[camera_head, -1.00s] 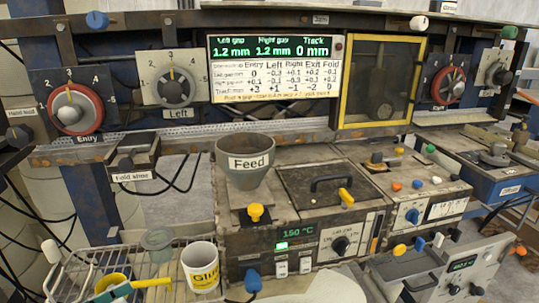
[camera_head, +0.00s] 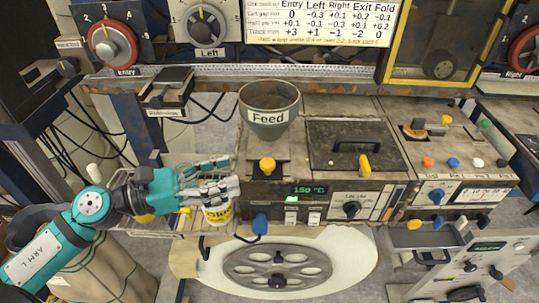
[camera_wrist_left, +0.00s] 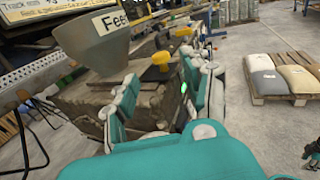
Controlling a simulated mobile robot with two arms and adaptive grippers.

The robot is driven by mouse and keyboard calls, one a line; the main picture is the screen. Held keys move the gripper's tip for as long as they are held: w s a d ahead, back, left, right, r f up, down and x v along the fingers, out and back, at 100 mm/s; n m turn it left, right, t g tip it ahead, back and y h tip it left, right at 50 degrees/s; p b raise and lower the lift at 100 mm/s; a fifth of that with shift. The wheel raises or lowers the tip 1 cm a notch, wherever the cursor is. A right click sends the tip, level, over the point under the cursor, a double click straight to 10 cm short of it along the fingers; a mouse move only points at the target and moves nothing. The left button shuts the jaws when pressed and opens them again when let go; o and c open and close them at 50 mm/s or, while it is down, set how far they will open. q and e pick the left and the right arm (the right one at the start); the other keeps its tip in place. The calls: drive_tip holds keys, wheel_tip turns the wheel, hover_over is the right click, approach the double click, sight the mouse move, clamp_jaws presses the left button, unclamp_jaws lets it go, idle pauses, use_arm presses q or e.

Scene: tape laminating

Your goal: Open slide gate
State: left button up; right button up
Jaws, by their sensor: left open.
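The grey hopper marked "Feed" (camera_head: 269,112) stands on the rusty machine. A yellow knob (camera_head: 267,165) on a plate below its front looks like the slide gate handle. In the left wrist view, the hopper (camera_wrist_left: 92,42) is at upper left, with the yellow knob (camera_wrist_left: 160,62) to its right. My left gripper (camera_head: 234,190) is left of the knob and a little lower in the head view, apart from it. In the left wrist view its fingers (camera_wrist_left: 163,100) are spread, with nothing held between them. My right gripper is not in view.
A "Glue" cup (camera_head: 218,215) is partly hidden by my left gripper. A blue knob (camera_head: 260,223) sits low on the machine front. A black-handled lid (camera_head: 352,145) with a yellow latch is right of the hopper. A grey wheel (camera_head: 277,267) lies below.

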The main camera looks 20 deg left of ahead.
sight(268, 162)
use_arm(q)
drive_tip(key=p+x, duration=0.2)
drive_tip(key=x, duration=0.2)
drive_tip(key=p+x, duration=0.2)
drive_tip(key=x, duration=0.1)
drive_tip(key=shift+w+d+r, duration=0.25)
drive_tip(key=shift+w, duration=0.05)
drive_tip(key=shift+w+d+f+p, duration=0.25)
drive_tip(key=shift+w+d+p, duration=0.2)
drive_tip(key=shift+d, duration=0.15)
drive_tip(key=shift+s, duration=0.1)
